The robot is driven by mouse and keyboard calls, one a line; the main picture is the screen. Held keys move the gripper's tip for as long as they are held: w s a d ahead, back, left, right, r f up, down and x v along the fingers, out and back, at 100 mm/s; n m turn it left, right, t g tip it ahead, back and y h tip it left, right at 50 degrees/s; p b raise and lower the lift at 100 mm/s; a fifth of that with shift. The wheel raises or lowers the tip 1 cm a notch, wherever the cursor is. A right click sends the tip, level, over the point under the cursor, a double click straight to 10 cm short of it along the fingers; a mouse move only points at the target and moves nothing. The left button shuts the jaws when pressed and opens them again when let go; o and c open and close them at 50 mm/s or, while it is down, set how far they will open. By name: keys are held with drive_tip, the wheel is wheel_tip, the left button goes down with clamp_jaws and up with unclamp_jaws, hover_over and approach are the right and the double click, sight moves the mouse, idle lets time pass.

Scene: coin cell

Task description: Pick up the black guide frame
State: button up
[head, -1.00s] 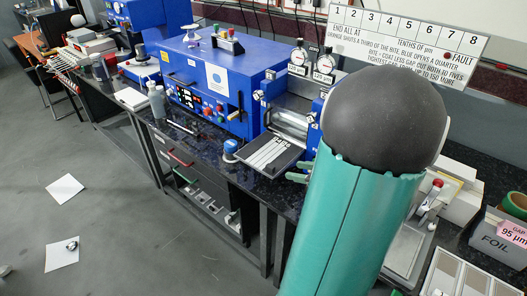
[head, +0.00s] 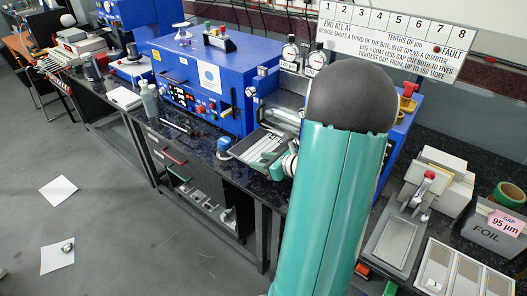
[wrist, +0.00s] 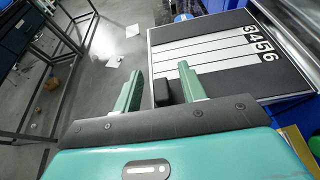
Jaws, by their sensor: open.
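The black guide frame (wrist: 250,82) is a flat dark plate with pale lengthwise strips and the numbers 3 to 6 at its far end. It fills the upper right of the wrist view. In the head view the frame (head: 246,138) lies on the bench in front of the blue machine, partly covered by my gripper. My gripper (wrist: 160,69) is open at the frame's near edge. A black block (wrist: 163,91) at that edge sits between the two green fingers, with a gap visible on its left. Contact with the right finger is unclear.
The large blue machine (head: 203,75) stands left of the frame, with a blue-topped pot (head: 224,148) close by. A press plate (head: 396,240) and foil bin (head: 497,235) are at the right. Open floor (wrist: 105,45) lies beyond the bench edge.

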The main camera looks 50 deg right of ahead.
drive_tip(key=shift+w+f, duration=0.15)
drive_tip(key=shift+w, duration=0.25)
clamp_jaws()
